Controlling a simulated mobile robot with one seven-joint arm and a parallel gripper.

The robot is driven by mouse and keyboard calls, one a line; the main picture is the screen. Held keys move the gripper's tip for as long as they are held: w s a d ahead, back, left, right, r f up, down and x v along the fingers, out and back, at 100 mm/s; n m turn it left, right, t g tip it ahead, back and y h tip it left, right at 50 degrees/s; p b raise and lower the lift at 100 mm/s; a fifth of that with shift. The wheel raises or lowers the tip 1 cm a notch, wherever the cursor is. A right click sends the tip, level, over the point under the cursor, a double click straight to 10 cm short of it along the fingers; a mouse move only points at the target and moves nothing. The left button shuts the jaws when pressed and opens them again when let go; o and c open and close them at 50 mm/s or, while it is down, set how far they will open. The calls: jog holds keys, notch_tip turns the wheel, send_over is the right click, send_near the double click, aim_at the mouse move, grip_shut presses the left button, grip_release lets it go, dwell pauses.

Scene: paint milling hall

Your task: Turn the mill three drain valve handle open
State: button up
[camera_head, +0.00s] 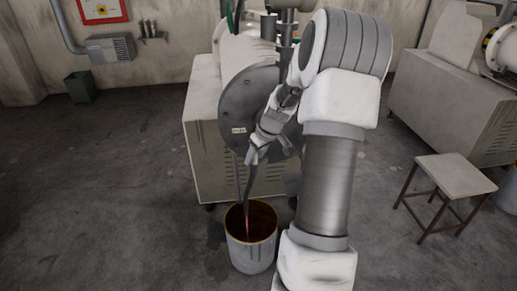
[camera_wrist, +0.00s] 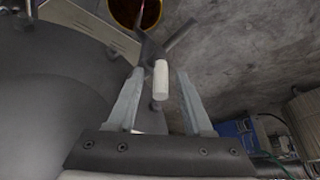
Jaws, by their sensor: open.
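The mill in the middle of the head view has a round dark end plate (camera_head: 240,105) with a small pale label that I cannot read. My gripper (camera_head: 252,157) is in front of the plate's lower part, above a bucket. In the wrist view my gripper (camera_wrist: 159,74) is open. A short white cylinder, seemingly the valve handle's grip (camera_wrist: 161,82), shows between its fingers with gaps on both sides. A dark bar and spout (camera_wrist: 150,48) lie just beyond it. Whether the fingers reach around the grip in depth is unclear. My arm hides the plate's right side.
A bucket (camera_head: 252,257) stands on the floor below, with a thin red streak (camera_head: 247,222) above its dark inside. A stool (camera_head: 455,176) and another machine (camera_head: 450,108) stand at right. A green bin (camera_head: 80,87) is by the back wall. The left floor is clear.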

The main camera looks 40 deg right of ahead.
jog(key=v, duration=1.7)
jog(key=shift+r, duration=0.15)
